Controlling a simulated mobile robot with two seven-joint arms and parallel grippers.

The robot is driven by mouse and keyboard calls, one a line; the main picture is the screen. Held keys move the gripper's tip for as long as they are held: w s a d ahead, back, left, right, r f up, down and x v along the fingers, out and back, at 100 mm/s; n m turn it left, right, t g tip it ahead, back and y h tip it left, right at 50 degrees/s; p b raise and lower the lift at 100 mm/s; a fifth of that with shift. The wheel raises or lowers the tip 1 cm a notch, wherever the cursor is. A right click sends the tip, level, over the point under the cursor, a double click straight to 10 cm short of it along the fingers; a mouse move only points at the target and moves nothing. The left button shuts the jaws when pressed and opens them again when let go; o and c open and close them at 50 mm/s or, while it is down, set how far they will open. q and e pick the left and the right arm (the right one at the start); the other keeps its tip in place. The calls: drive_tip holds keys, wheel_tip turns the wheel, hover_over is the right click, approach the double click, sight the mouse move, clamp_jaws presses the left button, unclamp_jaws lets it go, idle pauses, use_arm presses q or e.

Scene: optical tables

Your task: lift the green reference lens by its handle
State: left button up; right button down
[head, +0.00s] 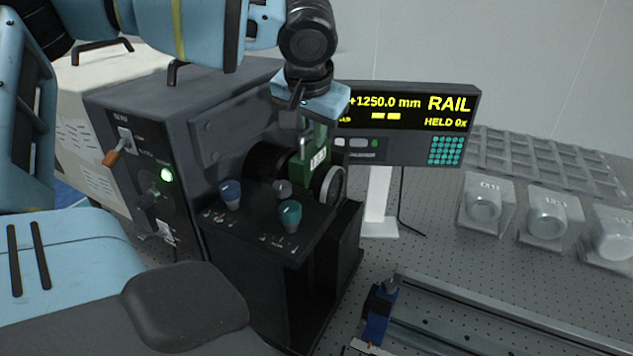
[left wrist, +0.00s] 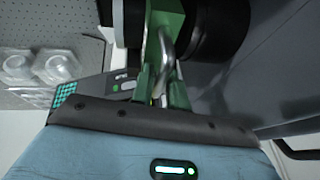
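The green reference lens (head: 312,168) is a green block with a white label and a round dark-rimmed lens, seated upright at the black instrument on the table. Its silver handle (head: 303,134) rises from the top. My left gripper (head: 311,128) points down at the handle from above. In the left wrist view the bent handle (left wrist: 164,52) runs down between the two fingers (left wrist: 160,90), with the green block (left wrist: 165,14) beyond. The fingers are very near the handle, but I cannot tell whether they are closed on it. My right gripper is not in view.
Blue, grey and teal knobs (head: 290,215) stand on the instrument's front panel. A rail display (head: 410,118) stands behind, close to my gripper. Several lens holders (head: 546,215) and a grey tray (head: 550,165) are at right. A rail (head: 470,325) lies in front; perforated tabletop between is clear.

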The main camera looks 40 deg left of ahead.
use_arm(q)
clamp_jaws()
drive_tip(key=shift+r, duration=0.15)
idle(1.3)
